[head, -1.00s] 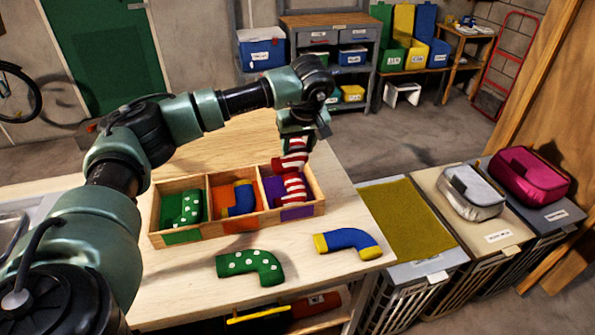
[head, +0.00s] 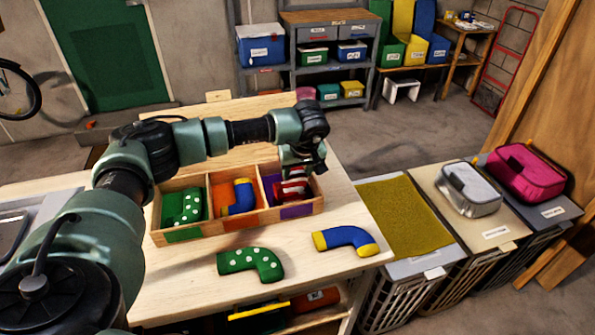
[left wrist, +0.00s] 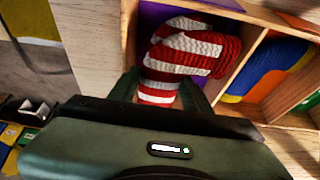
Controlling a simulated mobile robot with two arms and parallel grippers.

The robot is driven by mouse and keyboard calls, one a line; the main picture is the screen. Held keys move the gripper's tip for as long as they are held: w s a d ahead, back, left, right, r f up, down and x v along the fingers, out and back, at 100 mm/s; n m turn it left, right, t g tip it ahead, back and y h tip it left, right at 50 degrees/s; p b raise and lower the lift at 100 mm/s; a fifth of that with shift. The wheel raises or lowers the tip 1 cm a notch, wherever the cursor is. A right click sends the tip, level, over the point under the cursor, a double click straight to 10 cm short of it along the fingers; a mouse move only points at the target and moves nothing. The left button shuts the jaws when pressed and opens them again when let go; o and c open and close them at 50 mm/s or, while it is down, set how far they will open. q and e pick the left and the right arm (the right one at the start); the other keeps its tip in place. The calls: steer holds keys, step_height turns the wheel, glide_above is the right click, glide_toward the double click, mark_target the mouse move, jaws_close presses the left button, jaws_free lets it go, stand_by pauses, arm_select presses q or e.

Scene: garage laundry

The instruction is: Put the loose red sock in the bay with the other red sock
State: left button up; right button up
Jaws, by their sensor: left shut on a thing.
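My left gripper (head: 300,174) is shut on a red-and-white striped sock (head: 292,190). It holds the sock at the right bay of the wooden box, the one with the purple front label (head: 297,212). In the left wrist view red-and-white striped knit (left wrist: 188,48) lies between and beyond the fingertips (left wrist: 160,92), inside the purple-lined bay. I cannot tell there where the held sock ends and the other red sock begins. My gripper hides part of the bay in the head view. My right gripper is not in view.
The left bay holds a green dotted sock (head: 187,205) and the middle, orange bay a blue-and-yellow sock (head: 239,198). A loose green dotted sock (head: 250,262) and a loose blue-and-yellow sock (head: 346,240) lie on the table in front of the box.

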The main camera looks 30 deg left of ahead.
arm_select(q)
steer(key=shift+f+b, duration=0.35)
steer(key=shift+f, duration=0.25)
steer(key=o, duration=1.1)
steer(key=shift+c, duration=0.2)
steer(key=shift+r, duration=0.1)
steer(key=shift+r, duration=0.2)
steer(key=shift+r+p, duration=0.45)
steer(key=shift+p, duration=0.15)
steer(key=b+v, duration=0.3)
steer(key=v, duration=0.8)
steer(key=shift+r, duration=0.4)
